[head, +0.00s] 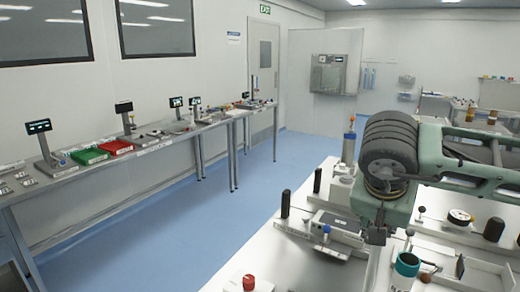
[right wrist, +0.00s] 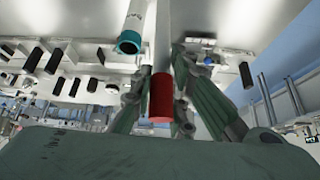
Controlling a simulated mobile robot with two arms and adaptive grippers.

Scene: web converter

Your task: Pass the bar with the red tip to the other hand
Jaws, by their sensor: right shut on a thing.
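The bar with the red tip (right wrist: 162,97) is in the middle of the right wrist view. Its red end faces the camera, and a pale shaft runs up behind it. My right gripper (right wrist: 160,84) is shut on the bar, with a green and grey finger on each side of the red part. In the head view my right arm comes in from the right and bends down over the white bench; the bar cannot be made out there. My left gripper is in neither view.
The white bench (head: 310,262) carries a dark-screened device (head: 335,222), black knobs, a round gauge (head: 461,217), a teal ring (head: 407,264) and a red knob (head: 248,282). A teal-ended white cylinder (right wrist: 131,30) shows near the bar. Blue floor (head: 250,210) lies clear before the left table.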

